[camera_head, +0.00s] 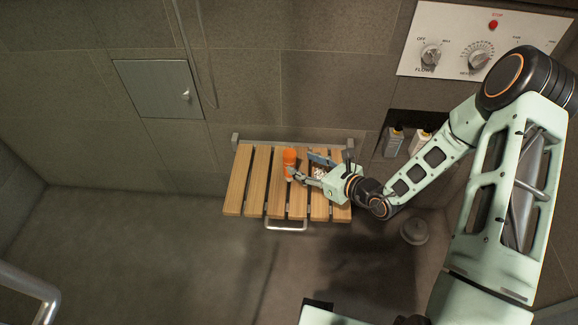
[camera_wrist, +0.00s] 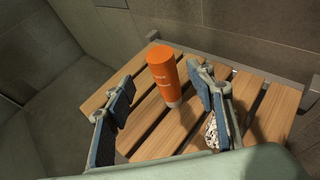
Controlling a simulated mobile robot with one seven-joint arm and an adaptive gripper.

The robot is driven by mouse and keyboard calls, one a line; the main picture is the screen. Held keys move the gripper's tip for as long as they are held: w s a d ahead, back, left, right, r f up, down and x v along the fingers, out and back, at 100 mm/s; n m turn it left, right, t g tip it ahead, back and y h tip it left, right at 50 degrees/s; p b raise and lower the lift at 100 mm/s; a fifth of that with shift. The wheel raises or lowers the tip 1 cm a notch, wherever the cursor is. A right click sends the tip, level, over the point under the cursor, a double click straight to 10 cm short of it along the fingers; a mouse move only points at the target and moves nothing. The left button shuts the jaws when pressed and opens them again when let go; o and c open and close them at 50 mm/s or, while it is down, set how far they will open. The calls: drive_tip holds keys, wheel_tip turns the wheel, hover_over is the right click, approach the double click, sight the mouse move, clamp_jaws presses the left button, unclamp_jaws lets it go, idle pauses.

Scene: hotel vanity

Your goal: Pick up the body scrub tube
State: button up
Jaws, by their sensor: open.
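The orange body scrub tube (camera_wrist: 163,75) stands upright on the slatted wooden shower seat (camera_wrist: 148,148). In the head view the tube (camera_head: 289,158) is near the seat's middle, towards the wall. My gripper (camera_wrist: 158,95) is open, with blue-padded fingers on the left and right of the picture. The tube shows between and beyond the fingertips, closer to the right finger. I cannot tell whether that finger touches it. In the head view my gripper (camera_head: 296,166) reaches in from the right, low over the seat.
A white speckled object (camera_wrist: 211,132) is partly hidden behind the right finger. Two bottles, one grey (camera_head: 394,140) and one white (camera_head: 420,141), stand in a wall niche. A control panel (camera_head: 480,45) is above. The seat's left slats are clear.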

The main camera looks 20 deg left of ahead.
sight(294, 158)
drive_tip(key=b+x, duration=0.1)
drive_tip(key=x, duration=0.6)
drive_tip(key=shift+w+a+b, duration=0.15)
drive_tip(key=shift+w+b, duration=0.1)
drive_tip(key=shift+b, duration=0.15)
drive_tip(key=shift+c, duration=0.4)
drive_tip(key=c, duration=1.2)
drive_tip(key=shift+r, duration=0.15)
drive_tip(key=shift+c, duration=0.2)
